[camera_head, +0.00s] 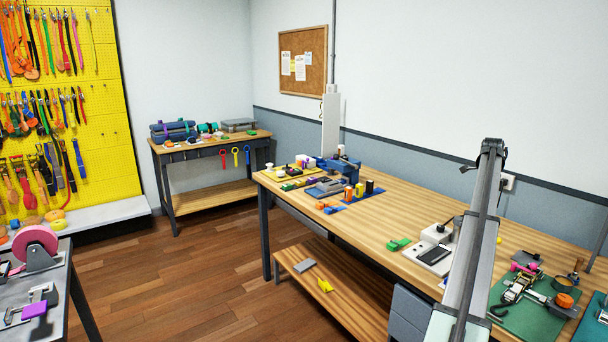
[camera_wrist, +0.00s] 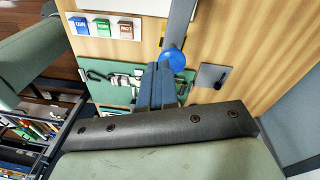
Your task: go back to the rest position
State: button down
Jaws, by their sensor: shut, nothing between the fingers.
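My gripper (camera_wrist: 159,70) shows in the wrist view with its blue-grey fingers together and nothing between them. It points at the wooden workbench (camera_wrist: 263,40), above a green mat (camera_wrist: 107,94) with metal hardware on it. A round blue thing (camera_wrist: 173,60) with a grey strip shows just beyond the fingertips; I cannot tell its distance from them. In the head view a grey link of my arm rises in front of the same workbench (camera_head: 390,222) at the right. My gripper is not clearly visible there.
A green mat (camera_head: 529,314) with a ratchet strap lies at the bench's right end. A grey and white device (camera_head: 433,252) stands left of my arm. A yellow pegboard (camera_head: 100,95) with straps hangs at left. A second bench (camera_head: 208,144) stands behind. The wooden floor (camera_head: 185,262) between is clear.

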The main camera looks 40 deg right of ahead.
jog(key=w+a+f+n+t+y, duration=0.1)
jog(key=w+a+f+n, duration=0.4)
jog(key=w+a, duration=0.55)
jog(key=w+a+f+n, duration=0.3)
jog(key=w+a+f, duration=0.3)
jog(key=w+a, duration=0.45)
jog(key=w+a+f+n+g, duration=0.25)
jog(key=a+f+n, duration=0.55)
jog(key=a+f, duration=2.15)
jog(key=s+a+f+n+g, duration=0.1)
jog(key=s+a+f+n, duration=0.1)
jog(key=s+a+f, duration=0.35)
jog(key=s+a+f+n, duration=0.3)
jog(key=a+f, duration=0.3)
jog(key=a, duration=0.5)
jog(key=s+a+f+n+g, duration=0.15)
jog(key=s+a+f, duration=0.3)
jog(key=a, duration=0.45)
jog(key=s+a+f+n, duration=0.2)
jog(key=s+a, duration=0.3)
jog(key=s, duration=0.3)
jog(key=s+a+f+n+g+h, duration=0.1)
jog(key=s+a+f+n, duration=0.1)
jog(key=s+a+n, duration=0.3)
jog(key=s+a+f+n, duration=0.3)
jog(key=s+a, duration=0.2)
jog(key=s, duration=0.7)
jog(key=shift+s+g+h, duration=0.3)
jog(key=shift+s+h, duration=0.05)
jog(key=shift+h, duration=0.05)
